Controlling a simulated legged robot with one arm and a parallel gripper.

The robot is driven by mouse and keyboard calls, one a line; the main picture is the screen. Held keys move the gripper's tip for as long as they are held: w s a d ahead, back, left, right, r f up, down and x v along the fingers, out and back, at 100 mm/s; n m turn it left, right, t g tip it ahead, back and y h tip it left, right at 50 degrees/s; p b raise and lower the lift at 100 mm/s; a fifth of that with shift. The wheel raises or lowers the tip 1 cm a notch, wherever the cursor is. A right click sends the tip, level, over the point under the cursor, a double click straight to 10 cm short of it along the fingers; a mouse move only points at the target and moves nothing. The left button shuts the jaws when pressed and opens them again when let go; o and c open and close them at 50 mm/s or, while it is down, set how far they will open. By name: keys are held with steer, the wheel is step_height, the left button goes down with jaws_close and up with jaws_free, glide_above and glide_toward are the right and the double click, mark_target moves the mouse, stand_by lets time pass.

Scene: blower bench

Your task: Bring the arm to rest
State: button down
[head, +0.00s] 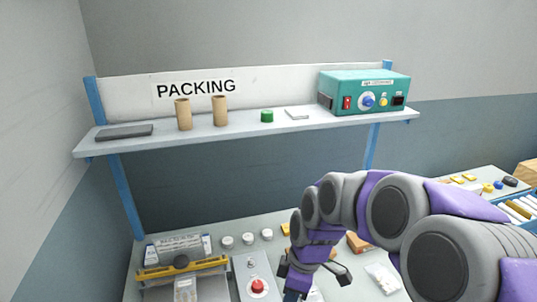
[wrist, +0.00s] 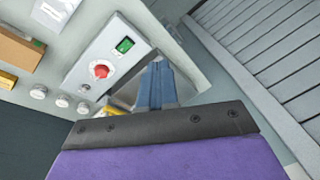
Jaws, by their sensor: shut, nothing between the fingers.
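My arm, purple and grey, reaches in from the right of the head view and bends down over the bench. My gripper (head: 296,291) is at the bottom of that view, just right of the grey control box with a red button (head: 257,286). Its fingertips are partly cut off by the picture's lower edge. In the wrist view the blue fingers (wrist: 156,75) are together and empty. The control box (wrist: 106,65), with its red knob and green display, lies to their left. I cannot tell whether the fingers touch anything.
A shelf (head: 245,132) marked PACKING spans above the bench, with two cardboard tubes (head: 201,112), a green cap (head: 267,116) and a teal device (head: 365,92). White round caps (head: 248,238) and a yellow-barred sealer (head: 182,268) stand on the bench (head: 225,223). A clear bag (head: 383,277) lies right.

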steer(key=s+d+r+m+h, duration=0.1)
steer(key=s+d+m, duration=0.3)
steer(key=s+m, duration=0.3)
steer(key=s+d+r+m+h, duration=0.1)
steer(key=s+d+m, duration=0.4)
steer(key=s, duration=1)
steer(key=r+m, duration=0.1)
steer(key=m, duration=0.2)
steer(key=shift+s+r, duration=0.2)
steer(key=shift+r, duration=0.1)
